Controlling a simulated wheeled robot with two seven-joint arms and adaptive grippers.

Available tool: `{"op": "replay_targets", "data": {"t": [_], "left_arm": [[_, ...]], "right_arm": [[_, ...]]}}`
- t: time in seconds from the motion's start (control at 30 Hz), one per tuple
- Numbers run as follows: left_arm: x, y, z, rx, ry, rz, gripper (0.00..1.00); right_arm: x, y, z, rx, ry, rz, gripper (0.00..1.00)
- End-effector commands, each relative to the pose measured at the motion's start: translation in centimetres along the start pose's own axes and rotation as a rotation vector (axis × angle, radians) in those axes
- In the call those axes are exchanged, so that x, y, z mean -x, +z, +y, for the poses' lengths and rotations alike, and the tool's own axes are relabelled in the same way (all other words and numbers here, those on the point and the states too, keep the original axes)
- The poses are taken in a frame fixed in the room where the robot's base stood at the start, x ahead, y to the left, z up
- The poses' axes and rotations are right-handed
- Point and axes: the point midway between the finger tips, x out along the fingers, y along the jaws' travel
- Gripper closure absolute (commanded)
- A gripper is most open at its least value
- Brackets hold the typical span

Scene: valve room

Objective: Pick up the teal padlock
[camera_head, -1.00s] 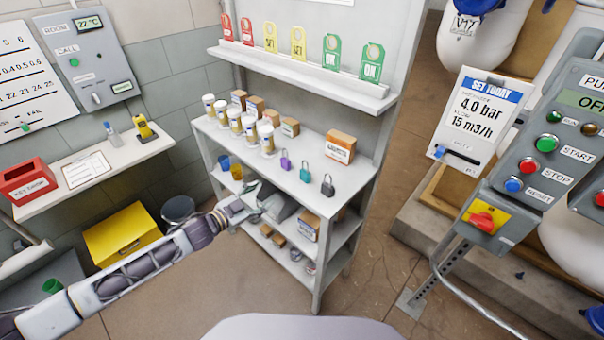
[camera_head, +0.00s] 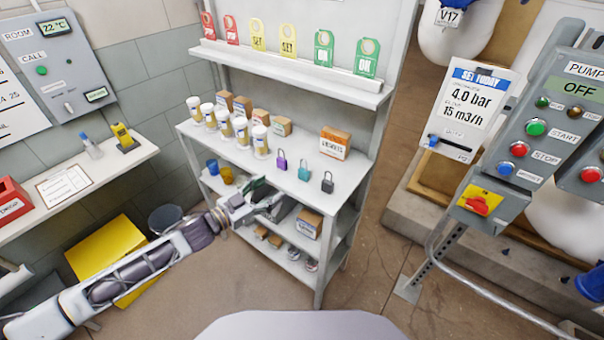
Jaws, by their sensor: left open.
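The teal padlock (camera_head: 304,170) stands on the shelf unit's middle board, near its front edge. A purple padlock (camera_head: 281,160) is to its left and a black padlock (camera_head: 327,182) to its right. My left gripper (camera_head: 272,204) is open and empty. It is in front of the shelf unit, lower in the picture than the teal padlock and to its left, apart from it. My right gripper is out of view.
White containers (camera_head: 227,124) and small boxes stand at the left of the shelf unit (camera_head: 344,170). A larger box (camera_head: 335,143) stands behind the padlocks. Tags line the upper shelf (camera_head: 310,79). A pump control panel (camera_head: 552,130) is at the right.

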Motion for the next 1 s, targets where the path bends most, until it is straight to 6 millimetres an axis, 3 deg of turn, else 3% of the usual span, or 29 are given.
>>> {"op": "replay_targets", "data": {"t": [0.57,1.0], "left_arm": [[0.0,-0.7,0.5,0.216,0.026,0.030,0.39],[-0.1,-0.7,0.5,0.226,0.026,0.030,0.39]], "right_arm": [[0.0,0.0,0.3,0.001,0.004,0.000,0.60],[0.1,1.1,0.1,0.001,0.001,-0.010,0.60]]}}
